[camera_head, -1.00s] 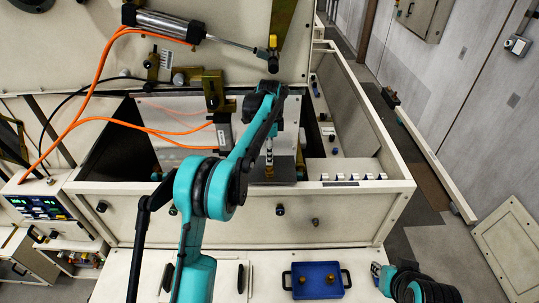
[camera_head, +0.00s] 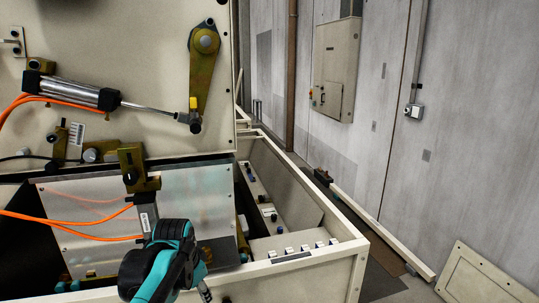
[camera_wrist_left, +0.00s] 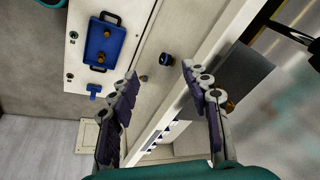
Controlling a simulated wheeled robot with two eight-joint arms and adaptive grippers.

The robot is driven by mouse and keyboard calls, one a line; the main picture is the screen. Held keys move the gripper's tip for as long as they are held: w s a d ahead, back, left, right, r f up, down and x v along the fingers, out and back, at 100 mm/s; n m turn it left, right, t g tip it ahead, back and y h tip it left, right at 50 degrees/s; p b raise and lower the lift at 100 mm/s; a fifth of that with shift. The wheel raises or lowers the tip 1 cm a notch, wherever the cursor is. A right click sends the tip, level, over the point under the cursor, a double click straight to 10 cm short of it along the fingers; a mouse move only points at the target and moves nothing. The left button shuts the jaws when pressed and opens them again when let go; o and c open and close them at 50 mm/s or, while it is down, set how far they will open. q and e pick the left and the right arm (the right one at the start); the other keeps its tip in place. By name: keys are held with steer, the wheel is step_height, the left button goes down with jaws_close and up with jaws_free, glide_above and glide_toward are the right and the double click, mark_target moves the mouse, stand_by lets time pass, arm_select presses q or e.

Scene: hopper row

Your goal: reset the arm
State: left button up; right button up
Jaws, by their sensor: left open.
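My left gripper (camera_wrist_left: 160,72) is open in the left wrist view, with its two dark padded fingers apart and nothing between them. Beyond the fingers is the pale front panel of the machine, with a dark knob (camera_wrist_left: 166,59) seen in the gap. In the head view my left arm (camera_head: 165,262) shows only at the bottom edge, in front of the open hopper bay, and most of its gripper is cut off or hidden. My right arm and gripper are in neither view.
A blue tray (camera_wrist_left: 115,42) with dark handles holds two brass-coloured parts. A grey plate (camera_wrist_left: 245,75) lies beside the right finger. The hopper frame's rim (camera_head: 295,262), a cylinder (camera_head: 68,88) and orange hoses (camera_head: 70,230) are near my arm. A wall cabinet (camera_head: 336,70) stands farther off.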

arm_select(q)
steer(key=s+d+f+n+t+b, duration=0.1)
steer(key=s+f+n+t+b, duration=0.2)
steer(key=s+f+n+b, duration=0.4)
steer(key=s+f+b, duration=0.6)
steer(key=s+f, duration=0.5)
steer(key=f, duration=0.4)
steer(key=shift+s+t, duration=0.2)
steer(key=shift+t, duration=0.1)
steer(key=shift+f, duration=0.1)
